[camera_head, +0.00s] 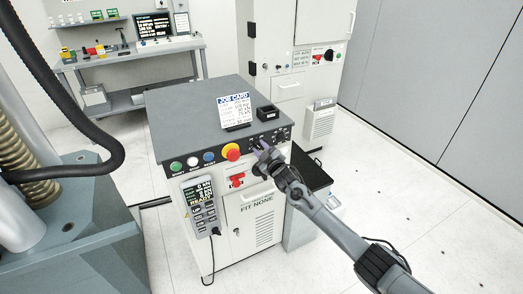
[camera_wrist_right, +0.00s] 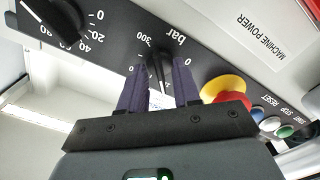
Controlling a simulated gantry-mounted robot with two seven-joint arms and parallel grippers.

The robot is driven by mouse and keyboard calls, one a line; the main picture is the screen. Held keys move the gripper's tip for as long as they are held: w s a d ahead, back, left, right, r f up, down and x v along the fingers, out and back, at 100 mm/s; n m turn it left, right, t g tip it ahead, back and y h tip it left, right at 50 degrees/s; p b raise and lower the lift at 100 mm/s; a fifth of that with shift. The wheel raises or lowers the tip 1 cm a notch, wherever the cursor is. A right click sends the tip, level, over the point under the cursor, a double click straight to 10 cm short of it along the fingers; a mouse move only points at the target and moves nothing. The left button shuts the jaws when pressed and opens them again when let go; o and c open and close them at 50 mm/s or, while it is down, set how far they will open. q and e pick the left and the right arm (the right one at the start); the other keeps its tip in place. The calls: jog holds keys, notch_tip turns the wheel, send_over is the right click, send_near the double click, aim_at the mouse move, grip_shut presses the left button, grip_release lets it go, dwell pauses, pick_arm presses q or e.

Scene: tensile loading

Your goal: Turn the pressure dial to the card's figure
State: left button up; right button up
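The job card (camera_head: 235,108) stands upright on top of the grey-topped control cabinet (camera_head: 185,100); its small figures are too blurred to read surely. My right gripper (camera_head: 262,153) is at the cabinet's sloped front panel, right of the red and yellow emergency button (camera_head: 231,151). In the right wrist view, my right gripper's two dark fingers (camera_wrist_right: 159,85) stand either side of the pressure dial (camera_wrist_right: 157,70), marked bar, with visible gaps beside its narrow dark grip. The gripper looks open around the dial. The dial's exact setting is partly hidden. My left gripper is not in view.
Another black knob (camera_wrist_right: 52,18) with a numbered scale sits beside the dial. The emergency button (camera_wrist_right: 227,92) is close to the other finger. A pendant with a display (camera_head: 200,204) hangs on the cabinet front. A small black box (camera_head: 267,112) sits by the card.

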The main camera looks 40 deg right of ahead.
jog(key=s+a+p, duration=0.2)
jog(key=s, duration=0.8)
jog(key=shift+s+p, duration=0.3)
jog(key=shift+p, duration=0.05)
